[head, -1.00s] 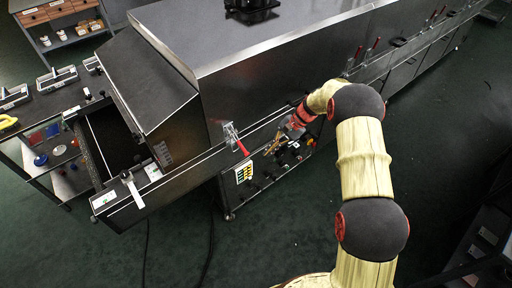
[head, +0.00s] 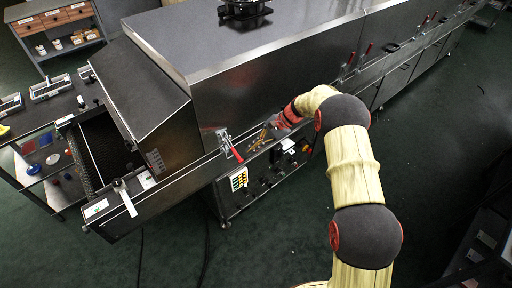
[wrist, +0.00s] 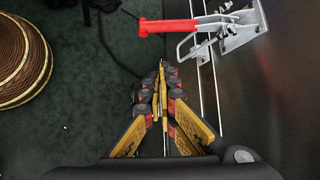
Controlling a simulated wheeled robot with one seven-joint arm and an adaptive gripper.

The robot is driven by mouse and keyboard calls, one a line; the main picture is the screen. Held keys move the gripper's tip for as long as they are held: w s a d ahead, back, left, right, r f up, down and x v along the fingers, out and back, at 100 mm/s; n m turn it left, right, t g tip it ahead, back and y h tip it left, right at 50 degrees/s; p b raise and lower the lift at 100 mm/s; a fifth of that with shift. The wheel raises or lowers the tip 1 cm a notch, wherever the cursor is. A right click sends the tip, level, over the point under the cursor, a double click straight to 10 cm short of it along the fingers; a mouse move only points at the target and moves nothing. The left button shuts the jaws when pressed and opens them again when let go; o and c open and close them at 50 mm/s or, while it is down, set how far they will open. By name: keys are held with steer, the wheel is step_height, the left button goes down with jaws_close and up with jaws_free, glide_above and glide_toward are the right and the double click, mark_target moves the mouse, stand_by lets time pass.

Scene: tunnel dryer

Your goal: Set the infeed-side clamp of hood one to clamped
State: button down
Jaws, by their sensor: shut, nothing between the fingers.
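The clamp nearest the left, infeed-looking end of the hood (head: 200,85) is a metal toggle clamp (head: 224,139) with a red handle (head: 238,155). The handle leans outward from the hood, over the front rail. In the wrist view the clamp (wrist: 236,28) is at the upper right and its red handle (wrist: 166,26) points left. My gripper (head: 254,145) is just right of the handle in the head view. In the wrist view my gripper (wrist: 162,66) has its fingertips together, empty, below the handle in the picture and apart from it.
More red-handled clamps (head: 347,62) stand farther right along the hoods, handles upright. A panel with coloured labels (head: 239,180) and controls sits under the rail. A bench with tools (head: 50,88) stands at the left. The floor (head: 280,245) in front is mostly clear.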

mark_target(233, 150)
steer(key=a+b, duration=0.1)
steer(key=s+a+b, duration=0.1)
steer(key=s+a, duration=0.1)
steer(key=a, duration=0.1)
steer(key=shift+s+f+b, duration=0.25)
steer(key=shift+b, duration=0.15)
steer(key=shift+r, duration=0.1)
stand_by(0.3)
